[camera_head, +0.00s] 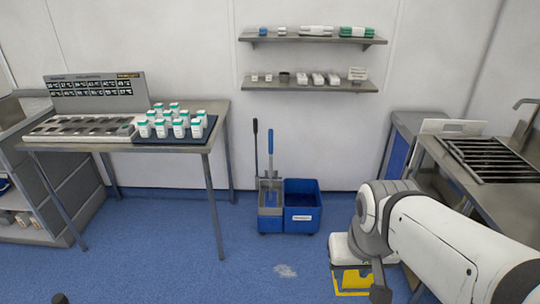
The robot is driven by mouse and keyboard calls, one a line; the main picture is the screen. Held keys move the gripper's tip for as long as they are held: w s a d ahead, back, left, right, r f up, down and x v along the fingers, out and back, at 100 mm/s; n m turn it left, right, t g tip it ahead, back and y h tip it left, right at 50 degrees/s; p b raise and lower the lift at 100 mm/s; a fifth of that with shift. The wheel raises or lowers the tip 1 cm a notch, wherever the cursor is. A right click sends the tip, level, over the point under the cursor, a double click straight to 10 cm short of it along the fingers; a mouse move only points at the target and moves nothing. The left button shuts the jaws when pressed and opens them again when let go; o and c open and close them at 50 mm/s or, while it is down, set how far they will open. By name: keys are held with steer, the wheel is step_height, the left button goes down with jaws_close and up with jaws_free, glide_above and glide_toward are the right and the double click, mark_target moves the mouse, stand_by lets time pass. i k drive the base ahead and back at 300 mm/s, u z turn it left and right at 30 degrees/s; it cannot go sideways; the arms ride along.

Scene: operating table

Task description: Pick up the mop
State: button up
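A blue mop bucket with a grey wringer (303,205) stands on the floor against the back wall, near the middle of the view. A thin upright pole with a dark grip (255,150), which looks like the mop handle, rises from its left side. The mop head cannot be made out. My white arm reaches in from the lower right, well apart from the bucket.
A pale patch (285,271) lies on the open blue floor before the bucket. A table (215,120) with several bottles stands left. A sink counter (517,200) stands right. A yellow-and-white object (352,280) is beside my arm. Two shelves (310,86) hang above the bucket.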

mark_target(271, 200)
steer(key=u, duration=0.5)
steer(key=i, duration=2.4)
steer(key=z, duration=0.5)
steer(key=k, duration=0.95)
steer(key=z, duration=0.15)
steer(key=i, duration=0.95)
steer(key=u, duration=0.1)
